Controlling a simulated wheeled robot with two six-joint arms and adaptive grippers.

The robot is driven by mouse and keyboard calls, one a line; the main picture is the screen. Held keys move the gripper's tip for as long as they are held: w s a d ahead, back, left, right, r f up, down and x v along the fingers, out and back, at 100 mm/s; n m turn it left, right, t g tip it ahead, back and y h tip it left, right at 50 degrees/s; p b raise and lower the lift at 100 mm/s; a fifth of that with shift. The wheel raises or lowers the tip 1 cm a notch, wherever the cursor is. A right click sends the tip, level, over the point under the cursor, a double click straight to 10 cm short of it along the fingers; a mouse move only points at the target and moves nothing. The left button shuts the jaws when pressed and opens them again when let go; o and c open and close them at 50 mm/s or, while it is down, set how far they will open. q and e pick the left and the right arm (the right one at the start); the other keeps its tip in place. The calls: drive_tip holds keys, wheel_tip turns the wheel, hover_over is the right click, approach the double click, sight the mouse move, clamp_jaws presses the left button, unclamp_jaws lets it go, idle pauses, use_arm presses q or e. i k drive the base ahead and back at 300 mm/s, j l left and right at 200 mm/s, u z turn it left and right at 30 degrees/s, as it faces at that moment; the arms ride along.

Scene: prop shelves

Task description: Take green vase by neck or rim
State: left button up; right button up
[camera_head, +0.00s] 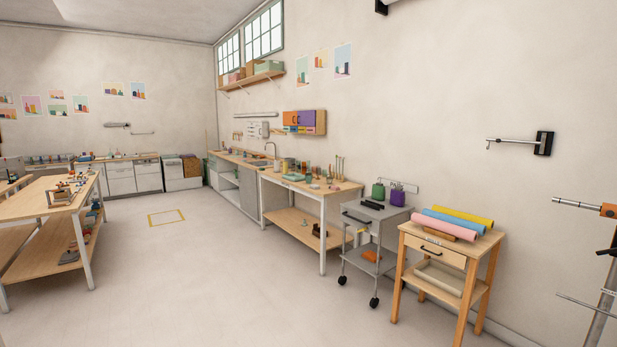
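No thing in the head view can be made out for certain as the green vase. A small green container (378,191) stands on the grey wheeled cart (357,216), next to a purple one (397,196). Several small green and teal pieces (291,165) stand on the wooden workbench (338,191) along the wall, too small to tell their shapes. Neither of my grippers is in view.
A small wooden table (404,282) with pink, blue and yellow rolls (463,215) stands right of the cart. A stand with rods (602,300) is at the right edge. Another workbench (35,208) is at left. The floor (190,270) between is clear.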

sight(308, 175)
drive_tip(key=i+u, duration=0.35)
drive_tip(key=i, duration=4.6)
drive_tip(key=j+u, duration=0.05)
drive_tip(key=j, duration=0.1)
